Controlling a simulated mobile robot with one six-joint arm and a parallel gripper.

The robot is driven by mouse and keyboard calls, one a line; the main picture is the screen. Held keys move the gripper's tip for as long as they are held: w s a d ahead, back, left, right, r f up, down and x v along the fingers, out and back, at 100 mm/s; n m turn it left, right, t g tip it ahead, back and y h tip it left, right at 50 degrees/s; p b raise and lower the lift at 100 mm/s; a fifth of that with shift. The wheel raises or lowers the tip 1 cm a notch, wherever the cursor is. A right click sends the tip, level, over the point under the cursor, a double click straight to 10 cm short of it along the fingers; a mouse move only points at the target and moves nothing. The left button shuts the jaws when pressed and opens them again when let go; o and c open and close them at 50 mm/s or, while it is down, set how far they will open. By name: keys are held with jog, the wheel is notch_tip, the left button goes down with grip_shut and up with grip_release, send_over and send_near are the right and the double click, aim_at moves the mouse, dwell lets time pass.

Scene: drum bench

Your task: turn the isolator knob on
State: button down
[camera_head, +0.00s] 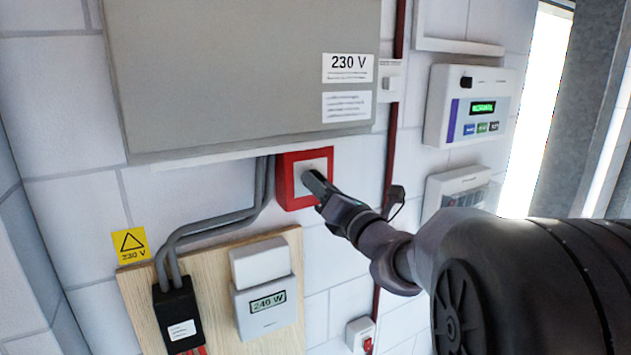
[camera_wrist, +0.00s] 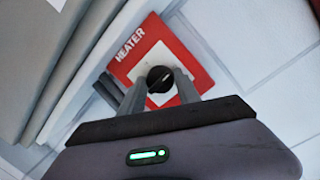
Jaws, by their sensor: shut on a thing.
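The isolator is a red square plate marked "HEATER" (camera_wrist: 190,55) with a pale centre and a round black knob (camera_wrist: 160,79). In the head view the red plate (camera_head: 287,190) is on the wall just under the grey cabinet, and the knob is hidden behind my gripper. My gripper (camera_head: 311,180) reaches it from the right. In the wrist view my gripper (camera_wrist: 157,90) has its two fingers on either side of the knob, shut on it. A light mark runs across the knob's face, tilted in the picture.
A large grey cabinet (camera_head: 240,80) labelled 230 V overhangs the isolator. Grey conduits (camera_head: 215,222) run down beside it to a black box (camera_head: 178,312). A wooden board with a meter (camera_head: 264,305) is below. A control panel (camera_head: 470,107) is at right.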

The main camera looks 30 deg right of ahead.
jog(key=shift+f+m, duration=0.15)
jog(key=shift+m, duration=0.15)
jog(key=c, duration=0.9)
grip_release()
jog(key=shift+s, duration=0.1)
jog(key=s+f+b, duration=0.1)
jog(key=s, duration=0.4)
jog(key=s+b, duration=0.1)
jog(key=s, duration=0.5)
jog(key=s+f+b, duration=0.1)
jog(key=s, duration=0.5)
jog(key=shift+d+f+b, duration=0.25)
jog(key=shift+f+b, duration=0.05)
jog(key=shift+b, duration=0.1)
jog(key=shift+f, duration=0.1)
